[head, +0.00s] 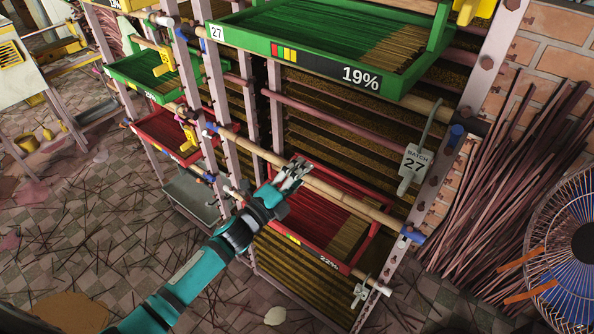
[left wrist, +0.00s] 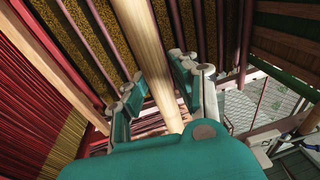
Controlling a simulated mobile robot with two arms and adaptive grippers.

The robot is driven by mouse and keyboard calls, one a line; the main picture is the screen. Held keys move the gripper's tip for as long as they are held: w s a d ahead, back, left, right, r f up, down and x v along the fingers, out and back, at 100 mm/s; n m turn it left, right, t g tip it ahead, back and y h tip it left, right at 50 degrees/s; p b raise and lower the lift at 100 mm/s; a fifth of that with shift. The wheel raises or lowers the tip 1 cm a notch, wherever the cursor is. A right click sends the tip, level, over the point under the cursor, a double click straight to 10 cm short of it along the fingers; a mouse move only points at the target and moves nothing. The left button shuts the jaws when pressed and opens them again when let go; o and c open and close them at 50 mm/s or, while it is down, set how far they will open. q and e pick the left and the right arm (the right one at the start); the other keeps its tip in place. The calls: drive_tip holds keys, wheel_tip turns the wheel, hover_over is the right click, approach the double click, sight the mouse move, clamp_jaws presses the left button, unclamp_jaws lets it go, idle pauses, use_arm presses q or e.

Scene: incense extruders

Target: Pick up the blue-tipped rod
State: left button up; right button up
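A pale wooden rod (head: 340,198) with blue tips lies across the front of the rack, just above the lower red tray. One blue tip (head: 413,233) shows at its right end and another (head: 211,128) at its left end. My left gripper (head: 293,174) is at the rod, left of its middle. In the left wrist view the rod (left wrist: 148,50) runs between the two teal fingers (left wrist: 158,88), one on each side. The fingers look open, with narrow gaps beside the rod. Contact cannot be told. My right gripper is not in view.
The red tray (head: 345,268) of incense sticks sits behind and below the rod. A green tray (head: 405,90) is above. Stick bundles (head: 490,190) and a fan (head: 572,245) stand at right. Loose sticks litter the tiled floor.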

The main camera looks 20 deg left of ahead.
use_arm(q)
drive_tip(key=c, duration=0.4)
clamp_jaws()
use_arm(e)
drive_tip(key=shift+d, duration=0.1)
use_arm(q)
drive_tip(key=shift+f, duration=0.1)
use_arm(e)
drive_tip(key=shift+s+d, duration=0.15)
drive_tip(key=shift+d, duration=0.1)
